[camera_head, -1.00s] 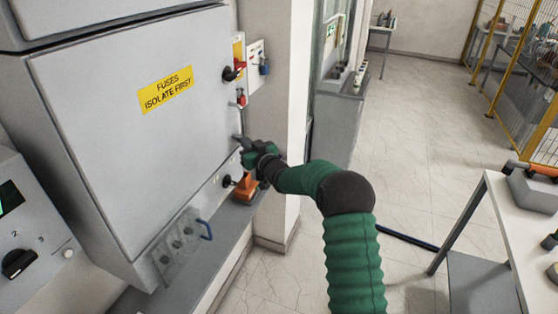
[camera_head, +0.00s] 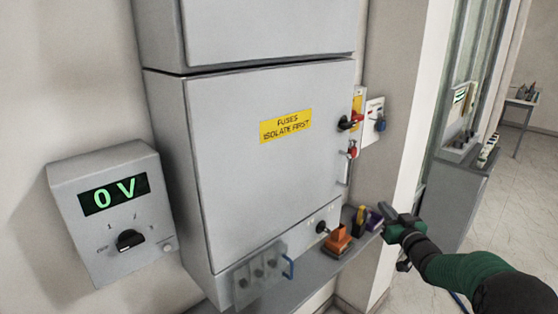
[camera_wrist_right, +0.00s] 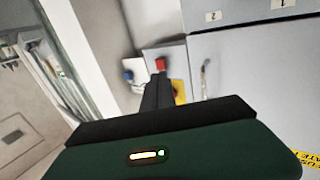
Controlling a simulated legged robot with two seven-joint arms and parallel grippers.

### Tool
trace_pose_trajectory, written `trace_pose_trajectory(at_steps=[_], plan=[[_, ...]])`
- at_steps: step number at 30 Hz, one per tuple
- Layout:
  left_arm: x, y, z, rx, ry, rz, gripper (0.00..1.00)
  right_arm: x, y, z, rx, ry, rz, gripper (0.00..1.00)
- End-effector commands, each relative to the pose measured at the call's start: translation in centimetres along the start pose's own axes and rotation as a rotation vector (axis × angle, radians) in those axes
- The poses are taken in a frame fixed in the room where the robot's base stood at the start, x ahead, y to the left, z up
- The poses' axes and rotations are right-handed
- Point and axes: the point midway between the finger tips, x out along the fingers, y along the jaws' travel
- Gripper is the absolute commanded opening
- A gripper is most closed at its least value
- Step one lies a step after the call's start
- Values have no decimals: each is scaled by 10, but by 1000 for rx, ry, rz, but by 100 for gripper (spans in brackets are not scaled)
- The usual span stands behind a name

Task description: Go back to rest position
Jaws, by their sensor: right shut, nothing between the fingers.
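My right gripper (camera_head: 386,211) is shut and empty. In the head view it is at the lower right, to the right of the grey fuse cabinet (camera_head: 225,160) and apart from its door handle (camera_head: 347,168). Its green and black arm comes in from the lower right corner. In the right wrist view the dark shut fingers (camera_wrist_right: 158,92) point up toward the wall switches beside the cabinet. The cabinet door is closed and bears a yellow "FUSES ISOLATE FIRST" label (camera_head: 286,125). My left gripper is not in view.
A meter box (camera_head: 70,215) at the left reads 0 V. A red-handled switch (camera_head: 351,122) and a blue knob (camera_head: 381,125) are right of the cabinet. The ledge (camera_head: 320,268) below carries an orange item (camera_head: 338,240) and a purple item (camera_head: 374,220). Open floor lies at the right.

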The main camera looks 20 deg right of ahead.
Motion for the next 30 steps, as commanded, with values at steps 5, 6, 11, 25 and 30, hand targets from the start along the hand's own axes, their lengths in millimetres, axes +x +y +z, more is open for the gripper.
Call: trace_pose_trajectory(at_steps=[5, 6, 11, 25, 30], plan=[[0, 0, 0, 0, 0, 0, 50, -12, -95, 49, -17, -271, 5, 0], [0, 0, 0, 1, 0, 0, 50, -27, -123, 67, -26, -369, 8, 0], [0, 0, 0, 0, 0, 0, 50, -124, -211, 135, -68, -749, -12, 0], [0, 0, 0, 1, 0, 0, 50, -338, -292, 210, -121, -1327, -150, 0], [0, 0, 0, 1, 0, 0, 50, -338, -294, 210, -125, -1325, -148, 0]])
